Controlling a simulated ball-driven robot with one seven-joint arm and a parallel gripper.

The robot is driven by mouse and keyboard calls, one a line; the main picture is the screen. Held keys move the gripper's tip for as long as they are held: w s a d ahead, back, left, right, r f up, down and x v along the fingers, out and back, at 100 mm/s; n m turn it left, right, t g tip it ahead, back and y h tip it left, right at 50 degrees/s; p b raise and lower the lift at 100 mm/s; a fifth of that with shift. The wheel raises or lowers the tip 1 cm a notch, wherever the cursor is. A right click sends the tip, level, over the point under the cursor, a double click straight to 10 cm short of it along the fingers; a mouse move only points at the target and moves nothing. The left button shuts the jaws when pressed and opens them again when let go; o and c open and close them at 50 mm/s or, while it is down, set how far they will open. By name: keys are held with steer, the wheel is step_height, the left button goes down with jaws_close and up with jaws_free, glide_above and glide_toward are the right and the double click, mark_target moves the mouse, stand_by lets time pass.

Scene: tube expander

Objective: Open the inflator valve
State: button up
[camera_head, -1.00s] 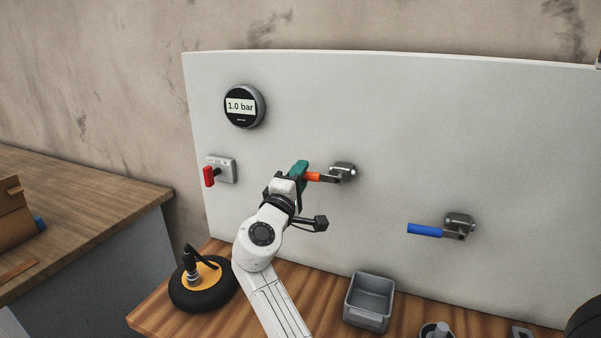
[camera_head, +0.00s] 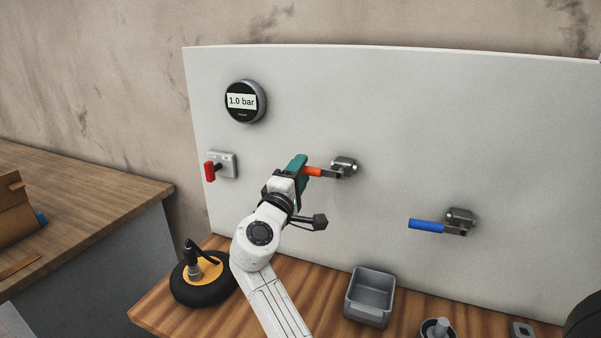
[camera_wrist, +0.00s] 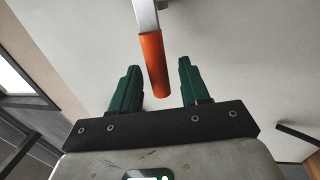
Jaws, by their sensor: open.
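A valve with an orange lever (camera_head: 312,172) sits on the white panel, its metal body (camera_head: 344,166) to the right of the lever. The lever points left, about level. A second valve with a blue lever (camera_head: 427,225) sits lower right, its lever also pointing left. I cannot tell from labels which one is the inflator valve. My gripper (camera_head: 299,168) is at the free end of the orange lever. In the wrist view its green fingers (camera_wrist: 157,85) are open, with the orange lever (camera_wrist: 153,65) between them and gaps on both sides.
A round gauge (camera_head: 241,101) reads 1.0 bar. A red-handled switch (camera_head: 211,171) is on the panel at left. A wheel (camera_head: 202,278) and a grey bin (camera_head: 370,298) are on the wooden bench below. The panel between the two valves is clear.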

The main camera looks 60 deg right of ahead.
steer(key=w+b+v, duration=0.1)
steer(key=b+v, duration=0.1)
steer(key=v, duration=0.8)
steer(key=shift+s, duration=0.4)
